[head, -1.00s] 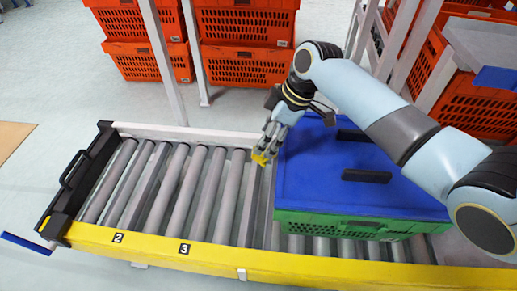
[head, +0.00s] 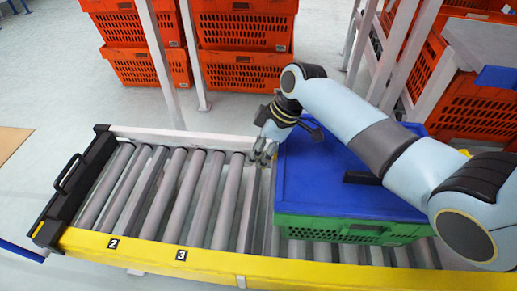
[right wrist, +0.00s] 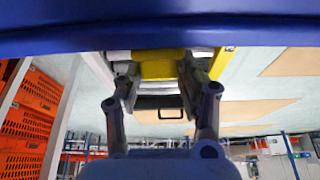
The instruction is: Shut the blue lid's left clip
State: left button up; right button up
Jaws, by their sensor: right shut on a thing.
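The blue lid (head: 315,185) lies on a green crate (head: 325,228) that stands on the roller conveyor. My right gripper (head: 263,156) is at the lid's left edge, fingers pointing down. In the right wrist view the yellow left clip (right wrist: 161,67) sits between the fingertips, just below the blue lid (right wrist: 160,28), and the gripper is shut on it. In the head view the clip is hidden by the gripper, so its exact angle cannot be told. My left gripper is not in view.
Bare rollers (head: 180,190) lie left of the crate, behind a yellow rail (head: 140,251). A black end stop (head: 75,185) closes the left end. Orange totes (head: 235,70) stand behind the conveyor. My right arm covers the lid's right part.

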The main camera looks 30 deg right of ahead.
jog(key=shift+c, duration=0.9)
